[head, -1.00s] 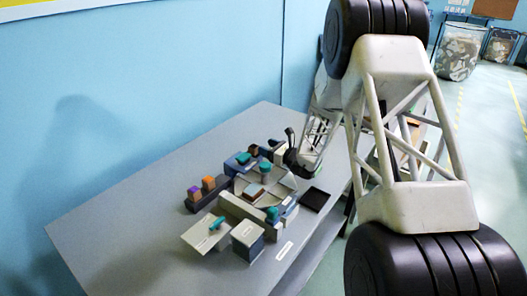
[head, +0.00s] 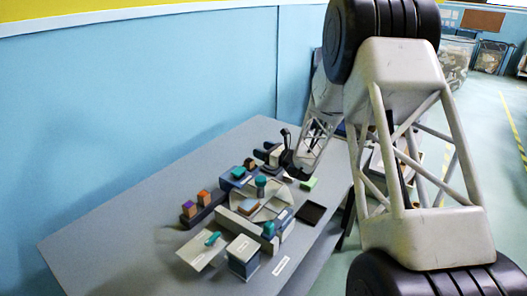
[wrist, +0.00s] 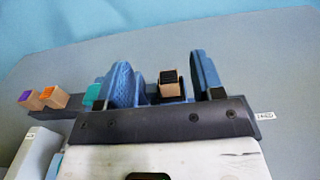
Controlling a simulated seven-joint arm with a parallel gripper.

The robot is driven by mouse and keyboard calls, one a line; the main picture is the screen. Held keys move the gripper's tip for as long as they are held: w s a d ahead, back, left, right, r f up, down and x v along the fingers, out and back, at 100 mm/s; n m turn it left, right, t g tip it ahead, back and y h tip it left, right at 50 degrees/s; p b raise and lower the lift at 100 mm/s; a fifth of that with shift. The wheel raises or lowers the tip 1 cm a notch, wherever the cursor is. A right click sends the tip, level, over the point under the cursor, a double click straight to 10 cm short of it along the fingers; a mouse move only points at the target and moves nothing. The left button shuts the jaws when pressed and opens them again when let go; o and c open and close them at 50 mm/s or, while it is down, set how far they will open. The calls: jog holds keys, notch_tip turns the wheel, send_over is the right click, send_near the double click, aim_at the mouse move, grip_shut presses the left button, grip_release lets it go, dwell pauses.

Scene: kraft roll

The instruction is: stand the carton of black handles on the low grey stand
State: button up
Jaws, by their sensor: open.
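The carton of black handles (wrist: 169,88) is a small wooden-looking block with a black top, in the middle of the wrist view. In the head view it (head: 249,163) stands at the back of the cluster on the table. My gripper (wrist: 164,80) is open, its two blue fingers appearing left and right of the carton with gaps to both. I cannot tell whether the carton is between the fingertips in depth. In the head view my gripper (head: 274,156) is small and near the carton. I cannot tell for certain which piece is the low grey stand.
Purple-topped (wrist: 30,99) and orange-topped (wrist: 55,96) cartons stand to the left, a teal piece (wrist: 93,95) nearer. A pale plate (head: 196,256), a white-topped box (head: 243,257) and a dark flat square (head: 312,213) lie toward the front. The table's left side (head: 120,222) is clear.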

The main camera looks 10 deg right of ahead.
jog(key=s+a+r+n+g+h, duration=0.1)
jog(key=s+a+r+n+g, duration=0.15)
jog(key=s+r+n, duration=0.45)
jog(key=s+a+r+n+g, duration=0.2)
jog(key=s+r+n+g, duration=0.15)
jog(key=s, duration=0.75)
jog(key=s+a+r+n+g+h, duration=0.1)
jog(key=s+a+r+n+g, duration=0.25)
jog(key=s, duration=0.55)
jog(key=s+d+r+n+h, duration=0.1)
jog(key=s+d+n+h, duration=0.2)
jog(key=s, duration=0.7)
jog(key=s+d+r+n+h, duration=0.1)
jog(key=s+d+n+h, duration=0.3)
jog(key=s, duration=0.5)
jog(key=s+d+r+n+h, duration=0.1)
jog(key=s+d+n+h, duration=0.3)
jog(key=s, duration=0.6)
jog(key=shift+s+r+n+g, duration=0.25)
jog(key=shift+s+n+g, duration=0.1)
jog(key=shift+n, duration=0.55)
jog(key=shift+o, duration=0.5)
jog(key=shift+w, duration=0.1)
